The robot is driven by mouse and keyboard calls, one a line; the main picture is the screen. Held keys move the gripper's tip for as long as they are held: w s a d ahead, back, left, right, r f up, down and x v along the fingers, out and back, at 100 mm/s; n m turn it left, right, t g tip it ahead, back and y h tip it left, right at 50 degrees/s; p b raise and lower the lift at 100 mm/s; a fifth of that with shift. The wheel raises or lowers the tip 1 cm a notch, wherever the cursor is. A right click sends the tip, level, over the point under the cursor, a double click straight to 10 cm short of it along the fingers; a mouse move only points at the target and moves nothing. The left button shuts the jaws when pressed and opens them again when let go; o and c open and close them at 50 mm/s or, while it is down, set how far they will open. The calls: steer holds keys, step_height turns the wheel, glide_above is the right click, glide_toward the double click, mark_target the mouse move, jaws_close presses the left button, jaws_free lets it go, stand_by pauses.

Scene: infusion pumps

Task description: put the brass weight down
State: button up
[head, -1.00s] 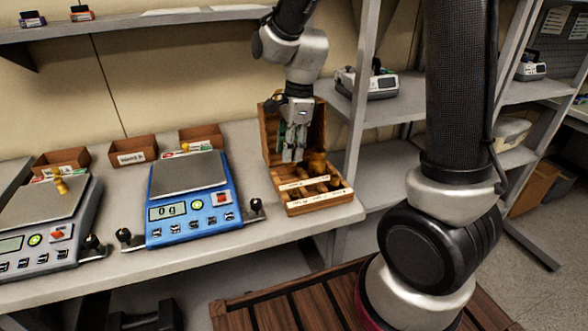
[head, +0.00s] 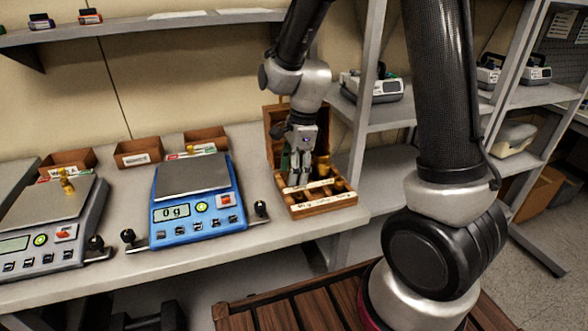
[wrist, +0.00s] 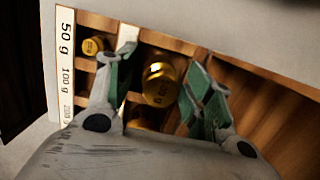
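A wooden weight box (head: 322,208) with an upright lid stands at the right end of the bench. My gripper (head: 299,178) points down into it. In the wrist view, my gripper (wrist: 165,88) has its green-padded fingers apart. A brass weight (wrist: 160,84) shows between and below them, with gaps at both sides. It appears to be in the box, near the 100 g label; the fingers partly hide its slot. A smaller brass weight (wrist: 95,46) sits in the 50 g slot. A brass weight (head: 322,165) also shows just right of my gripper in the head view.
A blue scale (head: 192,178) reading 0 g stands left of the box, its pan empty. A grey scale (head: 45,205) at far left bears a brass weight (head: 67,182). Small brown bins (head: 139,152) line the wall. A shelf post (head: 375,100) rises right of the box.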

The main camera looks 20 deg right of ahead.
step_height(320, 180, up, 12)
steer(key=d, duration=0.2)
steer(key=s+d+r+n+t+h, duration=0.1)
steer(key=s+d+r+n, duration=0.3)
steer(key=s+n, duration=0.5)
steer(key=s+d+r+n+t, duration=0.3)
steer(key=s+d+r+n, duration=0.1)
steer(key=s+d+n, duration=0.5)
steer(key=shift+s+h, duration=0.4)
steer(key=shift+s, duration=0.1)
